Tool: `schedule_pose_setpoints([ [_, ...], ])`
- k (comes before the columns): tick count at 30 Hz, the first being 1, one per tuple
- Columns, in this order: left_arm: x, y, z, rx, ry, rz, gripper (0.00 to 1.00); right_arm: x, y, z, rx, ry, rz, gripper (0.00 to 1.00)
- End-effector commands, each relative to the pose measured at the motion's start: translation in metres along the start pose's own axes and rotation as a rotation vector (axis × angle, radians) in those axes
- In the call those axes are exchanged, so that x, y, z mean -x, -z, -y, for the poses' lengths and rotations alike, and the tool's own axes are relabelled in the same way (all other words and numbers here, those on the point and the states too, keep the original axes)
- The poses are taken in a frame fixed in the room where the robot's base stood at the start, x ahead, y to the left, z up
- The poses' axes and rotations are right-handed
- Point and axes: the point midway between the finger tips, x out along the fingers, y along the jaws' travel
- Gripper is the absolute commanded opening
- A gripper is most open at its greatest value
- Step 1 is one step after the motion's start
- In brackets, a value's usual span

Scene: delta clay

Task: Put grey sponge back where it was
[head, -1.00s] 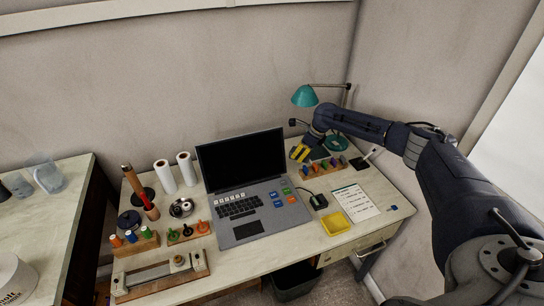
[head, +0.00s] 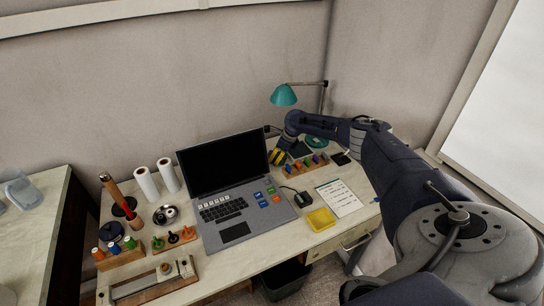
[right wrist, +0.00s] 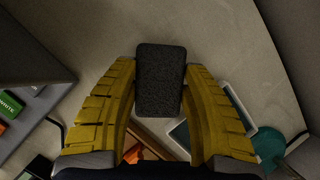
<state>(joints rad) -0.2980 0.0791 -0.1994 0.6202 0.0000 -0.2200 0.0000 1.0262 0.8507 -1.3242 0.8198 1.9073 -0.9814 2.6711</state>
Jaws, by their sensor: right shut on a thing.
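The grey sponge (right wrist: 160,82) is a dark, rough-textured block with rounded corners. In the right wrist view it sits between the two yellow fingers of my right gripper (right wrist: 160,70), which is shut on it. In the head view my right gripper (head: 277,157) is over the back of the desk, just right of the laptop screen and left of the wooden rack. The sponge cannot be made out in the head view. A bare patch of pale desk surface (right wrist: 215,40) shows around the fingertips in the right wrist view. My left gripper is not in view.
The laptop (head: 230,212) stands open to the left of my gripper. The wooden rack (head: 300,171) with coloured pieces, the teal lamp (head: 283,95), a yellow tray (head: 321,219) and a printed sheet (head: 340,198) are nearby. The wall is close behind.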

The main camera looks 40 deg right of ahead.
Motion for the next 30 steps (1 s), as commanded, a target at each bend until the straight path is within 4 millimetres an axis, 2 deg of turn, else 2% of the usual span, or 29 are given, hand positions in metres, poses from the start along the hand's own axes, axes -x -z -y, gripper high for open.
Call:
schedule_pose_setpoints([
  [4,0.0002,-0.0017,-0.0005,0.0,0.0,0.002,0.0,-0.002,0.0075,0.0056,-0.01,0.006,0.0,0.1],
  [16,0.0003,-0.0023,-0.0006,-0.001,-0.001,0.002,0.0,-0.0049,0.0082,0.0051,-0.009,0.005,0.001,0.1],
  [17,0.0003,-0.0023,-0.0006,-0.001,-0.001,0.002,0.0,-0.0047,0.0081,0.0053,-0.008,0.005,0.001,0.5],
  [18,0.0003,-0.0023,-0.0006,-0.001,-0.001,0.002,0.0,-0.0045,0.008,0.0053,-0.008,0.005,0.001,0.55],
  [22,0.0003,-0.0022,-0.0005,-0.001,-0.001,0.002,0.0,-0.0044,0.008,0.0053,-0.008,0.005,0.0,0.68],
  [30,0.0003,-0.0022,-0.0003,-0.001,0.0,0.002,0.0,-0.0033,0.0078,0.0056,-0.008,0.006,0.0,0.68],
])
